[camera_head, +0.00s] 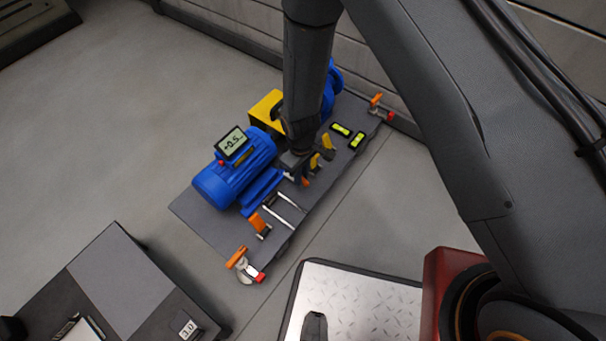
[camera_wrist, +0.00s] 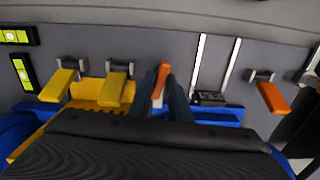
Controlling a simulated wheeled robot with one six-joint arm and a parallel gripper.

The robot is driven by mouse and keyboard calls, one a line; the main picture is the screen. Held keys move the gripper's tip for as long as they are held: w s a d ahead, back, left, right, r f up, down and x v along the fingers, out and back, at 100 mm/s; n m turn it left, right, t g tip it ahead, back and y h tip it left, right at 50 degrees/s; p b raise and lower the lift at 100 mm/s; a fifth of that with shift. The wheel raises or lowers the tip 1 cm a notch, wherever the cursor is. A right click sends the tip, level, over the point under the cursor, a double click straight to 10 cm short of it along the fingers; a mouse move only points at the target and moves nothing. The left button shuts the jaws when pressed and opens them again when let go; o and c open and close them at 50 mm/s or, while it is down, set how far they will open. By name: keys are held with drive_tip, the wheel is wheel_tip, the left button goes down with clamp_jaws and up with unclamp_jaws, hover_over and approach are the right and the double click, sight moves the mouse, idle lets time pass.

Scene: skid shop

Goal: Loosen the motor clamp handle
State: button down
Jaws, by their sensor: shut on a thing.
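The blue motor (camera_head: 236,172) lies on a dark grey skid plate (camera_head: 199,217). In the wrist view my gripper (camera_wrist: 164,103) is shut on a short orange clamp handle (camera_wrist: 163,75), whose top stands out between the dark fingers. In the head view my gripper (camera_head: 296,168) is at the skid's near side, beside the motor's right end, and the held orange handle (camera_head: 305,182) shows only in part. A second orange clamp handle (camera_head: 258,222) stands at the motor's left end; it also shows in the wrist view (camera_wrist: 272,97). The base of the held handle is hidden.
A display (camera_head: 231,141) on the motor reads about +0.5. Two yellow handles (camera_wrist: 63,84) stand close left of my gripper. Two metal rods (camera_wrist: 198,62) stand close right. Green levels (camera_head: 341,130) lie on the skid. A dark bench (camera_head: 110,278) is at lower left; open floor lies around.

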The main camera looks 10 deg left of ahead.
drive_tip(key=shift+n+p, duration=0.3)
drive_tip(key=shift+n, duration=1.1)
drive_tip(key=c, duration=1.6)
unclamp_jaws()
wheel_tip(320, 180, up, 7)
drive_tip(key=p, duration=0.5)
